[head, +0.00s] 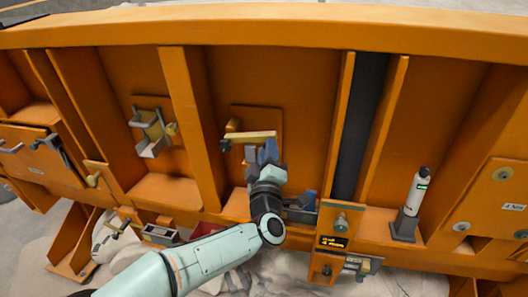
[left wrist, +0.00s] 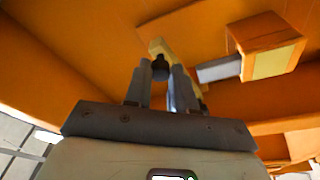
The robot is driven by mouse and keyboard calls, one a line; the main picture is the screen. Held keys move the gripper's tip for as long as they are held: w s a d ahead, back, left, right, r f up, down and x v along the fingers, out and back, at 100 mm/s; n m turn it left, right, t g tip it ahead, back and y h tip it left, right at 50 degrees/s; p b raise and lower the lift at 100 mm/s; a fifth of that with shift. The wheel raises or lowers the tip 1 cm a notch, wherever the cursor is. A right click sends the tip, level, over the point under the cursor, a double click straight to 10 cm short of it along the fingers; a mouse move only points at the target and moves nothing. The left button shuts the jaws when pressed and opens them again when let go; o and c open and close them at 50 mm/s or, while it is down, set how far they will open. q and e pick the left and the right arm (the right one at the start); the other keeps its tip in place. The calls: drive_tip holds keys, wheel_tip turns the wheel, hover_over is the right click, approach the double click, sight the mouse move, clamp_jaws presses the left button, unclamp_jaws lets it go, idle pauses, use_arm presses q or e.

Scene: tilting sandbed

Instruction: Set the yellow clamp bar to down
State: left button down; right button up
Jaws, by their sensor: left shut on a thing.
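The yellow clamp bar (head: 250,137) lies nearly level across a square orange plate on the back wall of the orange frame, with a black knob (head: 225,145) at its left end. My left gripper (head: 263,152) reaches it from below and is shut on the bar. In the left wrist view the bar (left wrist: 157,47) runs between my two fingers (left wrist: 160,82), and the black knob (left wrist: 160,67) shows between them. The fingers hide part of the bar. My right gripper is not in view.
A grey bracket (head: 150,132) is mounted in the bay to the left. An upright orange rib (head: 190,110) separates the bays. A dark vertical strip (head: 363,125) is to the right, with a white cylinder (head: 416,193) beyond. The orange top beam (head: 260,27) spans above.

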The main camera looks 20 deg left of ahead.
use_arm(q)
drive_tip(key=shift+w+f+m+t+h+b, duration=0.15)
drive_tip(key=shift+f+m+b, duration=0.3)
drive_tip(key=shift+f+m, duration=0.2)
drive_tip(key=shift+w+f+m+t+h+b, duration=0.1)
drive_tip(key=shift+f+m+t+h+b, duration=0.05)
drive_tip(key=shift+f+m+b, duration=0.4)
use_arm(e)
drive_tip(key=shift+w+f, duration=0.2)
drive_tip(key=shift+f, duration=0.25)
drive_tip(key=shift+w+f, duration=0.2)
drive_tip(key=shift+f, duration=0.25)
use_arm(q)
drive_tip(key=shift+f, duration=0.1)
drive_tip(key=c, duration=1.2)
unclamp_jaws()
drive_tip(key=shift+s, duration=0.1)
drive_tip(key=b+v, duration=0.1)
drive_tip(key=v, duration=1.2)
drive_tip(key=shift+s+d+f, duration=0.1)
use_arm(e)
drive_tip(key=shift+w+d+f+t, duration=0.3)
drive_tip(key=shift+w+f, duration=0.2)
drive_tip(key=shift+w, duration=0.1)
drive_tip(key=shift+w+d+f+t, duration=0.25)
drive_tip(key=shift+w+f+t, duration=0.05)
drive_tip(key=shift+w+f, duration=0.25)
